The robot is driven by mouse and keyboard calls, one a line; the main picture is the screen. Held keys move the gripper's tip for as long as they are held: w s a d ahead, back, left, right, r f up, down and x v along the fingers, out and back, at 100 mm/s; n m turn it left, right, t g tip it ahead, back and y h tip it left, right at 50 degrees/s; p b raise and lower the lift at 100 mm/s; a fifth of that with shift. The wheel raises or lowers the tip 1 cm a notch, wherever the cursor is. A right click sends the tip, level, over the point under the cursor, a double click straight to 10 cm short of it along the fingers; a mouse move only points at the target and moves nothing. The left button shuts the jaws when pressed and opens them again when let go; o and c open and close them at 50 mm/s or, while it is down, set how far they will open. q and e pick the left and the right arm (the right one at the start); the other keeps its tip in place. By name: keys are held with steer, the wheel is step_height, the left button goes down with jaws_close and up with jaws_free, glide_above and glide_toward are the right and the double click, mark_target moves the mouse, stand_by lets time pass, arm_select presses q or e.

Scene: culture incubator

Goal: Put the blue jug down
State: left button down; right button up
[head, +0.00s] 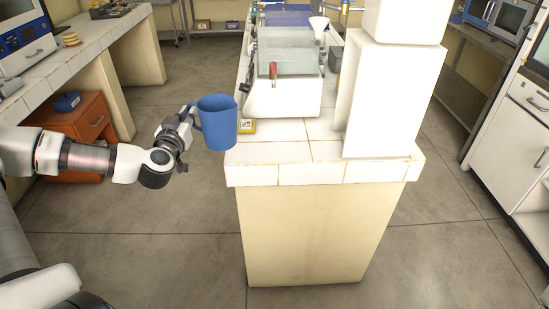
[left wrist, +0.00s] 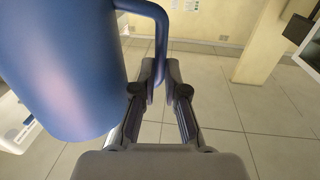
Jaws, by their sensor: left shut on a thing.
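The blue jug (head: 218,122) is upright at the left edge of the tiled counter (head: 280,152) in the head view. I cannot tell whether its base touches the counter or hangs beside it. My left gripper (head: 190,118) comes in from the left and is shut on the jug's handle. In the left wrist view the jug (left wrist: 62,70) fills the upper left, and its handle (left wrist: 161,45) runs down between the fingers of the left gripper (left wrist: 160,88). My right gripper is not in view.
A glass-topped white device (head: 284,98) stands behind the jug on the counter, with a small yellow-framed item (head: 247,127) nearer. A tall white block (head: 378,100) stands at the counter's right. Bare tile lies at the front. An orange drawer cabinet (head: 88,122) stands at left.

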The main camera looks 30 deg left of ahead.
mark_target(207, 116)
arm_select(q)
steer(key=w+d+b, duration=0.1)
steer(key=w+d+f+b, duration=0.1)
steer(key=b, duration=0.1)
steer(key=w+d+b, duration=0.1)
steer(key=shift+w+d+f+b, duration=0.15)
steer(key=shift+w+f+b, duration=0.2)
steer(key=shift+w, duration=0.05)
steer(key=w+d+f, duration=0.1)
steer(key=w+d, duration=0.1)
steer(key=w+d+f, duration=0.2)
steer(key=w, duration=0.1)
steer(key=w+d+f, duration=0.1)
steer(key=w+d, duration=0.1)
steer(key=w, duration=0.1)
steer(key=shift+w+d+f+b, duration=0.2)
steer(key=shift+d+b, duration=0.1)
steer(key=shift+d, duration=0.1)
steer(key=shift+s+d, duration=0.1)
steer(key=c, duration=1.2)
jaws_free()
steer(key=shift+f, duration=0.1)
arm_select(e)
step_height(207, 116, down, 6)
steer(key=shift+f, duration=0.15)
